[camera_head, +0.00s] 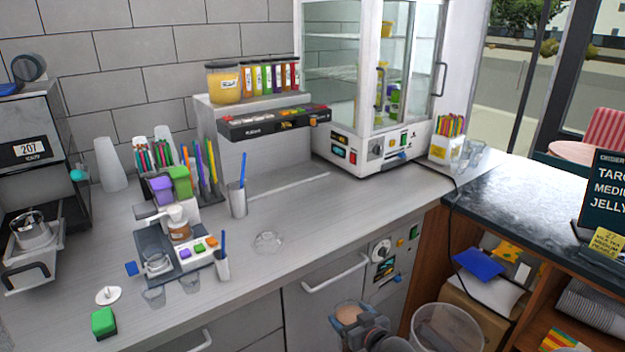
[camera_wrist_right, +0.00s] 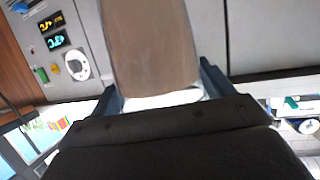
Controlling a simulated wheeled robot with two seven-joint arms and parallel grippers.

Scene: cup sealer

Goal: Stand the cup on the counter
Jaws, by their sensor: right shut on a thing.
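The cup (camera_head: 348,314) with brown contents is low in front of the counter's cabinet face in the head view. My right gripper (camera_head: 362,332) is shut on it, below counter height. In the right wrist view the cup's brown side (camera_wrist_right: 150,50) fills the space between my right gripper's fingers (camera_wrist_right: 162,90). The cup looks roughly upright in the head view; its base is hidden there by my gripper. The grey counter (camera_head: 315,225) lies behind and above the cup. My left gripper is not in view.
A clear dome-shaped piece (camera_head: 268,241) lies on the counter. A small machine (camera_head: 170,245), a green block (camera_head: 103,322) and a small holder (camera_head: 222,266) stand to its left. A glass cabinet (camera_head: 365,150) stands behind. A clear bin (camera_head: 447,328) is right of my gripper. Bare counter lies around the dome.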

